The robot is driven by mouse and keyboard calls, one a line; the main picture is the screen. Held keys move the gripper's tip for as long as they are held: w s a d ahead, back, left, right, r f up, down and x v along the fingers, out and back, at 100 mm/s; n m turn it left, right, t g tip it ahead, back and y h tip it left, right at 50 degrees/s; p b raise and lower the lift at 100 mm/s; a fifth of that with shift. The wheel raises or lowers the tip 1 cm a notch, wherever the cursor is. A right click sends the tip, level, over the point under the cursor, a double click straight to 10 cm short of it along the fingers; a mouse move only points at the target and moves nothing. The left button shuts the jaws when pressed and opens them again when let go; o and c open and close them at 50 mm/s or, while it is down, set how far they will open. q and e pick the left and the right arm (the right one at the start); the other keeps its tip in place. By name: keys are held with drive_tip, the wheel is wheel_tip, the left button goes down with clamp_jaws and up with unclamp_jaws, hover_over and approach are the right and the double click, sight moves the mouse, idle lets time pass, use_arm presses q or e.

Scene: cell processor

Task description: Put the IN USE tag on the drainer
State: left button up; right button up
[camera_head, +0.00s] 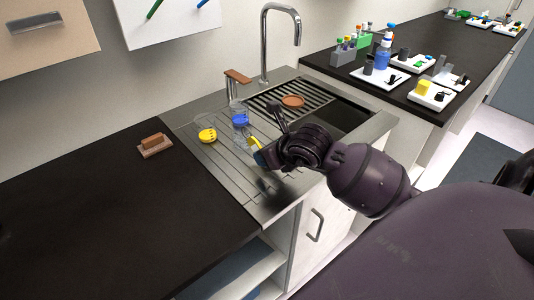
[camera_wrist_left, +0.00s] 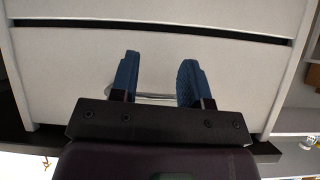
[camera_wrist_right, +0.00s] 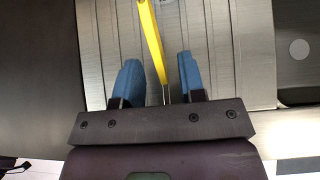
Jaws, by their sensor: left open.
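The steel drainer (camera_head: 215,165) is the ribbed board left of the sink basin. A round yellow piece (camera_head: 207,135) lies on it; I cannot read any lettering, so I cannot tell whether it is the IN USE tag. My right gripper (camera_head: 260,158) is low over the drainer's right side. In the right wrist view its blue fingers (camera_wrist_right: 157,80) are apart. A long yellow strip (camera_wrist_right: 152,40) runs between them, with a gap on each side. My left gripper (camera_wrist_left: 158,80) is open and empty, facing pale cabinet fronts, and is outside the head view.
A clear bottle with a blue band (camera_head: 240,119) stands on the drainer behind the right gripper. The tap (camera_head: 265,45) rises behind the sink. A brown block (camera_head: 154,143) lies on the black counter (camera_head: 100,210), which is otherwise clear. Several lab items stand on the far counter.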

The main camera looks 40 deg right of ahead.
drive_tip(key=p+v, duration=0.1)
drive_tip(key=v, duration=0.9)
drive_tip(key=shift+s+r, duration=0.25)
